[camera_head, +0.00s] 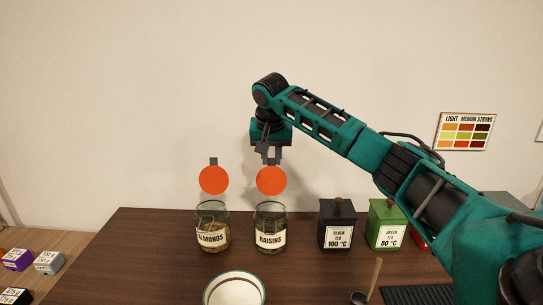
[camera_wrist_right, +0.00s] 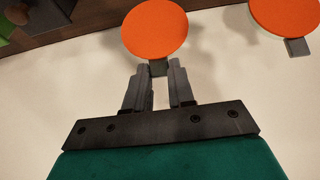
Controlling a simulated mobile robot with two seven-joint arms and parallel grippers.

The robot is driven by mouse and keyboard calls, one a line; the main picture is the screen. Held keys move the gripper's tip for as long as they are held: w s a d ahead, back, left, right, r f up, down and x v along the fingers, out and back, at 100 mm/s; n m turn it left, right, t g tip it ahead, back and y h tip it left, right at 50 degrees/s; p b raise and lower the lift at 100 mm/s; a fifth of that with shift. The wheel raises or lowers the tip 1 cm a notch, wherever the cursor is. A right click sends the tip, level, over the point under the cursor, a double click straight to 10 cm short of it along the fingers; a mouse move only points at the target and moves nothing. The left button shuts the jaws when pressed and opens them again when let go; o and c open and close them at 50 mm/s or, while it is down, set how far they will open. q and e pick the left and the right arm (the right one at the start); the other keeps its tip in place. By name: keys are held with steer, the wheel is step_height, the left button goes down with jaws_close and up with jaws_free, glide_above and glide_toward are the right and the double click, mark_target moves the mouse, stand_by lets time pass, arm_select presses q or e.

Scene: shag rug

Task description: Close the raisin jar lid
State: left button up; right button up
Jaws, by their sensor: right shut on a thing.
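The raisin jar (camera_head: 270,228) is a glass jar labelled RAISINS, standing upright near the back of the dark table. Its round orange lid (camera_head: 271,181) stands raised above the jar's mouth, with its flat face toward the head camera. My right gripper (camera_head: 271,158) is above the lid, shut on the small grey tab (camera_wrist_right: 158,68) at the lid's edge. The orange lid also shows in the right wrist view (camera_wrist_right: 155,27), just beyond the fingertips. My left gripper is not in view.
The almond jar (camera_head: 212,231) stands just left, its orange lid (camera_head: 213,180) also raised. A black tea tin (camera_head: 337,226) and a green tea tin (camera_head: 385,227) stand to the right. A white bowl (camera_head: 234,289) is in front. The wall is close behind.

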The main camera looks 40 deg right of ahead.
mark_target(271, 170)
steer(key=shift+f, duration=0.1)
jaws_close()
steer(key=shift+s+f, duration=0.1)
steer(key=shift+a, duration=0.1)
steer(key=shift+s+a+t+h+b, duration=0.35)
steer(key=shift+s+a+t+h, duration=0.6)
steer(key=shift+s, duration=0.2)
steer(key=s+a+t+h+b, duration=0.2)
steer(key=shift+s+f+t, duration=0.15)
steer(key=shift+f+t, duration=0.15)
steer(key=shift+t, duration=0.05)
steer(key=shift+s+a+t+h+b, duration=0.2)
steer(key=shift+s+t+h+b, duration=0.1)
steer(key=shift+b, duration=0.15)
